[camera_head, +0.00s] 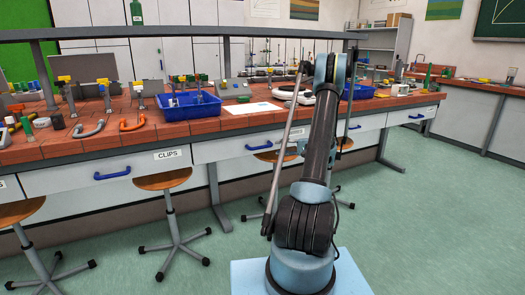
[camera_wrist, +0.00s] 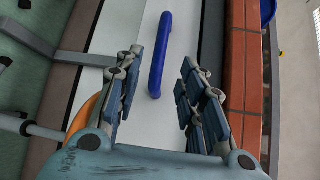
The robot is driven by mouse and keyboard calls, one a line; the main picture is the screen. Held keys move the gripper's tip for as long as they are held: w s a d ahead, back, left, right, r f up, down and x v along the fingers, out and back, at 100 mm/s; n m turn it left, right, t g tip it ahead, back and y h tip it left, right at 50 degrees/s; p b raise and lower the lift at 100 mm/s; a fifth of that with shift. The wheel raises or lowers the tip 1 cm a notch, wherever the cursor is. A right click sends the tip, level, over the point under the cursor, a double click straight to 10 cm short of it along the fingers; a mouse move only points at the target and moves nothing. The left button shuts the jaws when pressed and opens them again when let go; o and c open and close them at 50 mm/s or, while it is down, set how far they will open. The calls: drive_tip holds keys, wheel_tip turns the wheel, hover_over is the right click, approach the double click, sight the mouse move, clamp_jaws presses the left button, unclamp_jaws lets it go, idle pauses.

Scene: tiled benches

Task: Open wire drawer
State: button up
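In the wrist view, a blue bar handle (camera_wrist: 160,55) stands on a white drawer front (camera_wrist: 180,22). My gripper (camera_wrist: 163,88) is open and empty, with its finger pads on either side of the line to the handle. The handle is beyond the fingertips, and I see no contact. In the head view, my arm hides most of my gripper. A drawer with a blue handle (camera_head: 258,147) is left of my arm and looks closed.
A closed drawer labelled CLIPS (camera_head: 65,175) is further left. Stools (camera_head: 162,179) stand before the bench. Blue trays (camera_head: 188,106) and tools lie on the tiled benchtop (camera_head: 225,122), whose edge (camera_wrist: 246,70) runs beside my gripper.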

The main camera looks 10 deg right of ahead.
sight(265, 147)
drive_tip(key=x, duration=1.1)
clamp_jaws()
